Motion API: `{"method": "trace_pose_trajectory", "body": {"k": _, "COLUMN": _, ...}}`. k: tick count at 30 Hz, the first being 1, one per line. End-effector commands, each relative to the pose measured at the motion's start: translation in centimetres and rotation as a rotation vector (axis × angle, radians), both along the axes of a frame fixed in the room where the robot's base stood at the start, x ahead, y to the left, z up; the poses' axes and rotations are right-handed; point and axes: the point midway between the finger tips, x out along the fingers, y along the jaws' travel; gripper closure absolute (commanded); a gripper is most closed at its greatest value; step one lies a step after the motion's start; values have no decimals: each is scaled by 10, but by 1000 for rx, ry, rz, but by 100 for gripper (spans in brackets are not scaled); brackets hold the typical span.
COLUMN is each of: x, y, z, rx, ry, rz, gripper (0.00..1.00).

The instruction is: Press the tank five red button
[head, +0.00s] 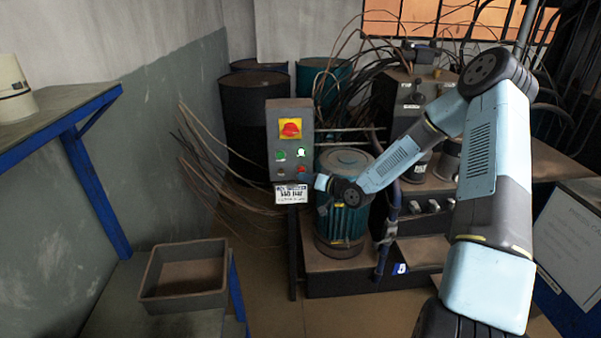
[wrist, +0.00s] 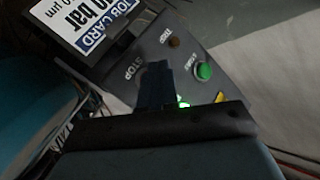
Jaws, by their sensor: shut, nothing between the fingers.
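A grey control box (head: 290,140) stands upright on a post at centre in the head view. Its red button (head: 301,169) is at the lower right of the face, below a lit whitish-green lamp (head: 301,152). A green button (head: 280,155) is at left. My gripper (head: 319,182) is at the box's lower right edge, close to the red button. In the wrist view my shut fingers (wrist: 158,82) cover the face beside the "STOP" lettering, and the red button is hidden there. I cannot tell whether they touch it. The green "START" button (wrist: 204,72) is clear of them.
A red knob on a yellow plate (head: 290,128) is above the buttons. A job card (head: 291,194) hangs below the box; it also shows in the wrist view (wrist: 92,22). A teal motor (head: 343,220) stands behind my gripper. Loose cables (head: 225,195) spread at left.

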Motion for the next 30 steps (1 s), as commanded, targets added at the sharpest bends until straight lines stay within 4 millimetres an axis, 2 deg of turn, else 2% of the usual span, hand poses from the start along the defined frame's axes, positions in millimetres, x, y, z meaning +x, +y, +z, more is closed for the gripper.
{"method": "trace_pose_trajectory", "body": {"k": 9, "x": 8, "y": 0, "z": 2, "rx": 0, "ry": 0, "rz": 0, "gripper": 100}}
{"method": "trace_pose_trajectory", "body": {"k": 30, "x": 11, "y": 0, "z": 1, "rx": 0, "ry": 0, "rz": 0, "gripper": 100}}
